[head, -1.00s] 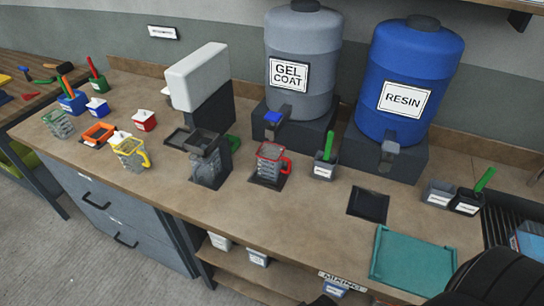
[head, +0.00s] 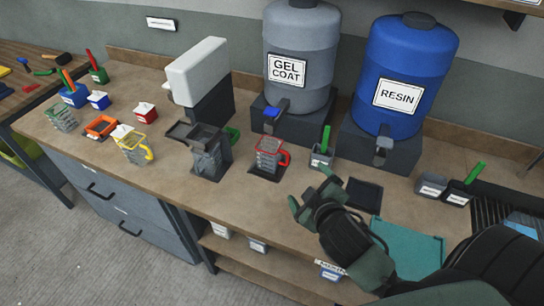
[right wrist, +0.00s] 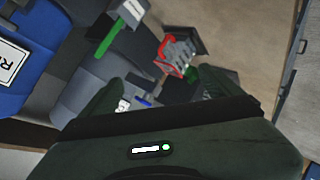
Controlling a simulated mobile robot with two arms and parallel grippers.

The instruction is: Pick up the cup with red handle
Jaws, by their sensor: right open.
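The cup with red handle (head: 267,160) is a see-through grey measuring cup with a red rim. It stands upright on a dark square pad in front of the gel coat dispenser, its handle towards the right. It also shows in the right wrist view (right wrist: 180,56), beyond my fingers. My right gripper (head: 310,188) is open and empty, in front and to the right of the cup, apart from it. Its two fingers show spread in the right wrist view (right wrist: 172,88). My left gripper is not in view.
A small pot with a green-handled tool (head: 321,156) stands close right of the cup. A grey device (head: 207,152) with a green-handled cup stands left. The yellow-handled cup (head: 132,148) is farther left. The gel coat drum (head: 300,55) and resin drum (head: 400,85) stand behind.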

